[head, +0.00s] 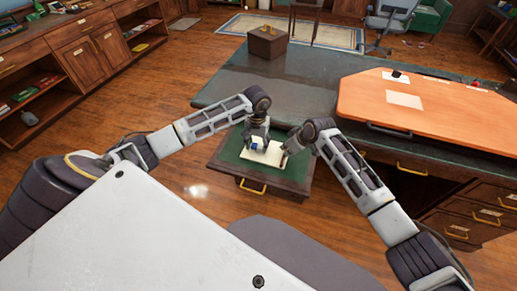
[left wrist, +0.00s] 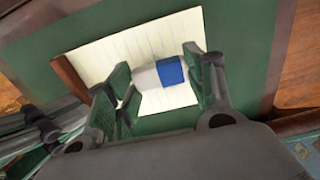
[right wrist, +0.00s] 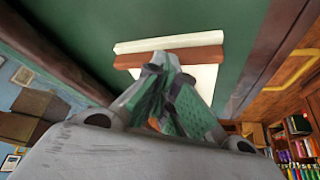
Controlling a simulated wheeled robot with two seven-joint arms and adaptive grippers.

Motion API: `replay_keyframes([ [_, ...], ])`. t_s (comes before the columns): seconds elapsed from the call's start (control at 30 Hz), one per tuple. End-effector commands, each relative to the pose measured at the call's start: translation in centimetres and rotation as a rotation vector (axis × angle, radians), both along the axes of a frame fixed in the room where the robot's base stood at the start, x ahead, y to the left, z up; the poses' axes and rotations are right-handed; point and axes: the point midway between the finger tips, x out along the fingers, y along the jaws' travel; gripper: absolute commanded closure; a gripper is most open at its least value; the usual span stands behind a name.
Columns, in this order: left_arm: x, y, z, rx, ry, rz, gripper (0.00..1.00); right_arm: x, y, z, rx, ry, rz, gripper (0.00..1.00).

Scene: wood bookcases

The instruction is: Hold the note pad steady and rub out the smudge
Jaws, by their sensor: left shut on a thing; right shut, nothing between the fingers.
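The note pad (head: 274,158) is a cream lined pad with a brown strip along one edge; it lies on the green top of a small dark stand. In the left wrist view the pad (left wrist: 105,55) shows faint ruled lines. My left gripper (head: 258,139) is shut on a blue and white eraser (left wrist: 170,72), held over or on the page; contact is unclear. My right gripper (right wrist: 168,62) is shut and empty, its tips at the pad's brown strip (right wrist: 205,53); whether they press on it is unclear. I cannot make out the smudge.
The green-topped stand (head: 232,157) has a yellow handle (head: 252,187) in front. Behind it is a dark desk (head: 300,75), with an orange board (head: 440,105) at the right bearing a paper and a small dark item. A brown box (head: 267,42) sits at the back.

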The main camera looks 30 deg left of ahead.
Motion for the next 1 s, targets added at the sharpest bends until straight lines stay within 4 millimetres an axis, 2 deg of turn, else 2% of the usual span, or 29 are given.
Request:
replay_keyframes([
  [0.03,-0.3,-0.1,-0.1,0.000,0.001,-0.002,0.66,-0.3,-0.2,-0.8,-0.009,0.010,0.000,1.00],
  [0.43,-2.0,-0.5,-0.1,0.000,0.001,-0.001,0.66,-0.3,-0.2,-0.8,-0.009,0.010,0.000,1.00],
  [1.0,-2.1,-0.5,-0.1,-0.001,0.001,-0.001,0.66,-0.4,-0.1,-0.7,-0.008,0.010,0.002,1.00],
])
